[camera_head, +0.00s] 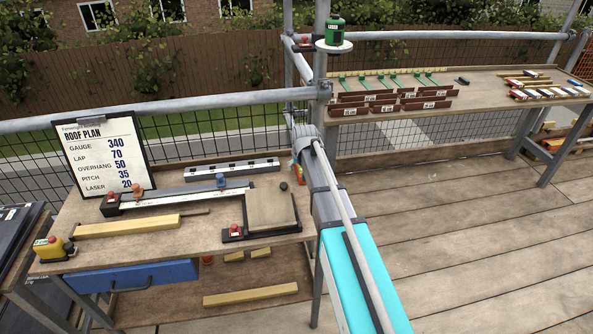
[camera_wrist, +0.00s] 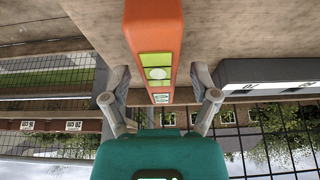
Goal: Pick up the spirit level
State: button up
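The spirit level (camera_wrist: 153,38) is an orange bar with yellow-green vial windows. In the wrist view it runs from the top edge down between the two fingers of my gripper (camera_wrist: 161,78). The fingers are open, one on each side of the level, with a visible gap on both sides. In the head view only a small orange and green piece of the level (camera_head: 299,173) shows at the workbench's right end, beside my arm. My arm hides the rest of it and most of my gripper there.
The workbench (camera_head: 75,205) holds the roof plan board (camera_head: 100,157), a long ruler-like jig (camera_head: 185,195), a wooden batten (camera_head: 128,227) and a framed square plate (camera_head: 270,208). A dark grey bar (camera_wrist: 265,72) lies near the right finger in the wrist view. Scaffold poles (camera_head: 200,102) stand behind.

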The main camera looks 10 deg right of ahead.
grip_shut()
jog(key=shift+r, duration=0.15)
dwell(0.4)
notch_tip(320, 180, up, 3)
jog(key=p, duration=0.3)
jog(key=s+d+r+p, duration=0.9)
jog(key=s+p, duration=0.1)
jog(key=shift+d+r, duration=0.3)
jog(key=shift+r, duration=0.05)
dwell(0.5)
